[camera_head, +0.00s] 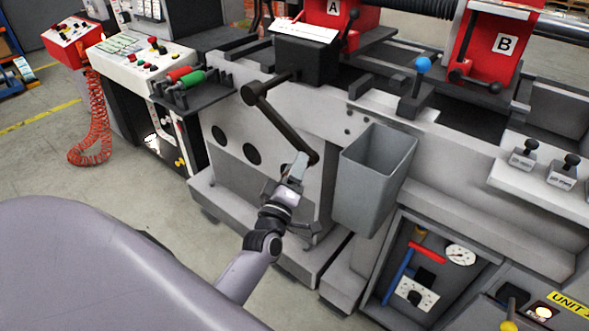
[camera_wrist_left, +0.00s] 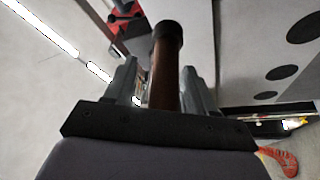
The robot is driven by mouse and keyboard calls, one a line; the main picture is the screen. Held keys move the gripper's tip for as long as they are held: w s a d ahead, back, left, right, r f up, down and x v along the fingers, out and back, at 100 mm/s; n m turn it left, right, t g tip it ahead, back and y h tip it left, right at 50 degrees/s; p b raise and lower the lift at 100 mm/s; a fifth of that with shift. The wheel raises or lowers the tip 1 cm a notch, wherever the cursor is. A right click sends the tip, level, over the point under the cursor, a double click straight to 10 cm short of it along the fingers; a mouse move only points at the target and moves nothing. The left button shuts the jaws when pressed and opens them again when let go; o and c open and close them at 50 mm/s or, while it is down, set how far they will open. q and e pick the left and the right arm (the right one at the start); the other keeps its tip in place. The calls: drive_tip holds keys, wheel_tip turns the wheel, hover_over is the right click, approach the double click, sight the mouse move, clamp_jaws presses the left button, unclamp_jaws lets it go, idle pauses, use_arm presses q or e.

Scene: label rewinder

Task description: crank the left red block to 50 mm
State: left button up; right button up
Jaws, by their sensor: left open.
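The left red block, marked A (camera_head: 338,14), stands on the machine at the top, partly cut off by the frame edge. A black crank arm (camera_head: 280,122) slopes down and right from its hub (camera_head: 250,93) on the grey front panel. My left gripper (camera_head: 296,174) is at the crank's lower end. In the left wrist view, the brown crank handle (camera_wrist_left: 164,78) with a dark end stands between the two grey fingers of this gripper (camera_wrist_left: 160,82). The fingers are open, with a gap visible beside the handle. My right gripper is not in view.
A second red block, marked B (camera_head: 490,45), stands farther right. A grey open bin (camera_head: 375,180) hangs on the panel just right of my left gripper. A white button console (camera_head: 140,55) and a shelf with red and green handles (camera_head: 190,85) are at left.

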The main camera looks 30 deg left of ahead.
use_arm(q)
drive_tip(key=p+v, duration=0.1)
drive_tip(key=v, duration=0.6)
drive_tip(key=shift+p, duration=0.3)
drive_tip(key=s+d+f+m+g+h, duration=0.3)
drive_tip(key=s+d+f+m+g, duration=0.1)
drive_tip(key=s+f+m, duration=0.3)
drive_tip(key=s+d+f+m+g+h, duration=0.4)
drive_tip(key=s+d+f+m+g, duration=0.1)
drive_tip(key=s+m, duration=0.4)
drive_tip(key=shift+s+d+f+m, duration=0.3)
drive_tip(key=shift+d+f+m, duration=0.25)
drive_tip(key=shift+f+m, duration=0.35)
idle(0.5)
